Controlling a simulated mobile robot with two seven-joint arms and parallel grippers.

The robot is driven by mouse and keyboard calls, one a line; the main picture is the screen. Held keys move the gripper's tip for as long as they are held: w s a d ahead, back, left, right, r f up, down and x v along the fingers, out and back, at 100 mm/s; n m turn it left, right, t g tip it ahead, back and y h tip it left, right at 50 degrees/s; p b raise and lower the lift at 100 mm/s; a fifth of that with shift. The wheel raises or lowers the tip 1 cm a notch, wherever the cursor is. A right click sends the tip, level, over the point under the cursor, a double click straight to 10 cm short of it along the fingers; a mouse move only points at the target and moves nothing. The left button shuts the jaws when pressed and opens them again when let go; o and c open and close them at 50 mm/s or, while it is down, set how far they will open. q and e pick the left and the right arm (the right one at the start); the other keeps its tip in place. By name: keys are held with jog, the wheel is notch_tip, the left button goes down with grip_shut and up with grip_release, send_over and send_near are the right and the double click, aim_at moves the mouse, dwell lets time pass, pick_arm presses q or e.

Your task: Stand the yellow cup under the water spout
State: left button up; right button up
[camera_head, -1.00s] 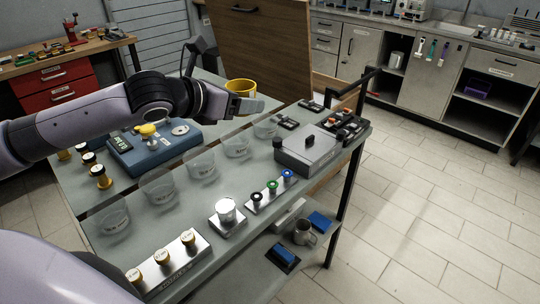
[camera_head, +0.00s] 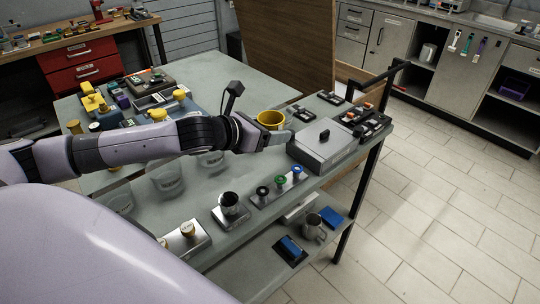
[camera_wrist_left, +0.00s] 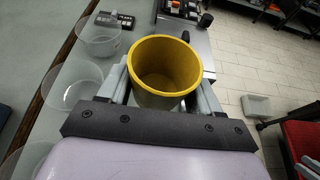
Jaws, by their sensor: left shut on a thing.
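The yellow cup (camera_head: 270,121) is upright in my left gripper (camera_head: 281,136), to the left of a grey metal box with a black knob (camera_head: 318,158). In the left wrist view the empty cup (camera_wrist_left: 165,70) shows its open mouth, with a finger of my left gripper (camera_wrist_left: 165,88) on each side of it. The gripper is shut on the cup. The cup's base is hidden in the head view, so I cannot tell whether it touches the table. I cannot clearly make out a water spout.
Clear plastic beakers (camera_head: 168,180) stand along the bench (camera_head: 222,265). A black bar (camera_head: 384,76) rises at the bench's right end. A metal jug (camera_head: 311,228) is on the lower shelf.

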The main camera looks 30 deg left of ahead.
aim_at(270, 164)
pick_arm(q)
notch_tip(270, 164, down, 8)
jog(key=shift+f, duration=0.1)
dwell(0.4)
jog(key=shift+f, duration=0.1)
jog(key=o, duration=1.1)
jog(key=shift+c, duration=0.2)
jog(key=shift+r, duration=0.2)
jog(key=b+v, duration=0.1)
jog(key=v, duration=0.7)
jog(key=shift+s+a+f, duration=0.15)
jog(key=shift+p+v, duration=0.45)
jog(key=shift+v, duration=1.35)
